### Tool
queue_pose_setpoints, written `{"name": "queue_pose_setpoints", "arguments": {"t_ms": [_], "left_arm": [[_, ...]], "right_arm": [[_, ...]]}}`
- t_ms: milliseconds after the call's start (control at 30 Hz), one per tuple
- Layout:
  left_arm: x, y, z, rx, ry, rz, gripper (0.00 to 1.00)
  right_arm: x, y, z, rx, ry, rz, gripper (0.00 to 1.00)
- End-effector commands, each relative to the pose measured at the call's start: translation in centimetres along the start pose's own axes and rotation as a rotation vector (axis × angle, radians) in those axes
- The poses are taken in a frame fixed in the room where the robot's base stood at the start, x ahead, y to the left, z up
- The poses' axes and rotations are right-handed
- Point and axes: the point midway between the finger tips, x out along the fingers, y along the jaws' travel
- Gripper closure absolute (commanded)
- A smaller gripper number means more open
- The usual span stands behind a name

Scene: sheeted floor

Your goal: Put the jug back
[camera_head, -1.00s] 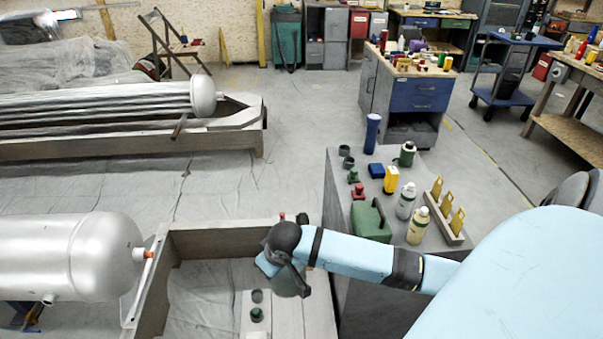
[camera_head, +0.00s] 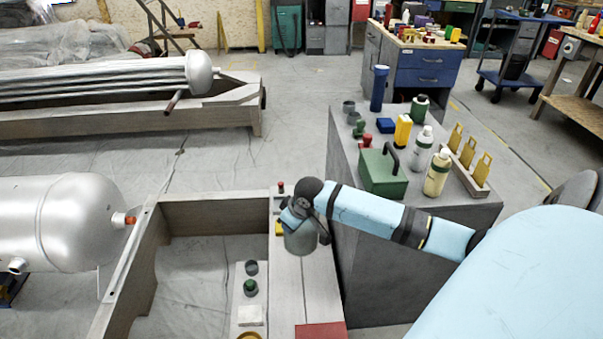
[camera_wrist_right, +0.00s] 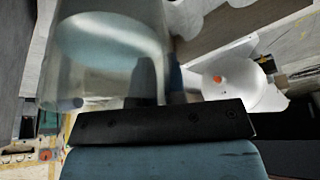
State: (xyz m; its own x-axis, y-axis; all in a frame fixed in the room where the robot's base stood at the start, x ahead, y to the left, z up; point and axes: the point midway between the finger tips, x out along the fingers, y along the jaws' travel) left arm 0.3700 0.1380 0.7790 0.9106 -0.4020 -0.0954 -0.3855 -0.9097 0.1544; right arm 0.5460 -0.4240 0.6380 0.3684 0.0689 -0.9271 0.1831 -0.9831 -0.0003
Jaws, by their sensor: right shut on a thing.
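The jug (camera_head: 300,238) is a grey-green round vessel, roughly upright, over the wide wooden beam of the frame. I cannot tell whether its base touches the wood. My right gripper (camera_head: 306,208) is at the jug's upper part and shut on it; my wrist hides part of its top. In the right wrist view the jug (camera_wrist_right: 105,50) fills the upper left, large and blurred, close in front of the dark gripper edge. My left gripper is not in view.
A red mat (camera_head: 320,331) lies on the beam's near end. Small cups (camera_head: 251,268) stand on a narrow board to the left. A silver tank (camera_head: 70,225) lies at left.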

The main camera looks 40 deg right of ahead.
Motion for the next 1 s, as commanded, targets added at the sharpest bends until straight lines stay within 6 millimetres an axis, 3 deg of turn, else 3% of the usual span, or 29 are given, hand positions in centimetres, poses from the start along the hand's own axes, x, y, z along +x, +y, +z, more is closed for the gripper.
{"name": "queue_pose_setpoints", "arguments": {"t_ms": [267, 567, 800, 1000], "left_arm": [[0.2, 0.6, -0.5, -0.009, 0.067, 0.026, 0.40], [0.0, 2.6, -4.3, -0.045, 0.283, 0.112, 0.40], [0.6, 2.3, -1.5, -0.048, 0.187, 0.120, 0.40], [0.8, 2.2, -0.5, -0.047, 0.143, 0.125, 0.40]], "right_arm": [[2.5, 0.7, 0.8, -0.002, 0.007, -0.002, 1.00], [9.0, 0.6, 3.4, -0.002, 0.005, -0.002, 1.00], [13.6, 0.6, 5.2, -0.003, 0.007, -0.001, 1.00], [15.1, 0.7, 5.8, -0.004, 0.009, -0.001, 1.00]]}}
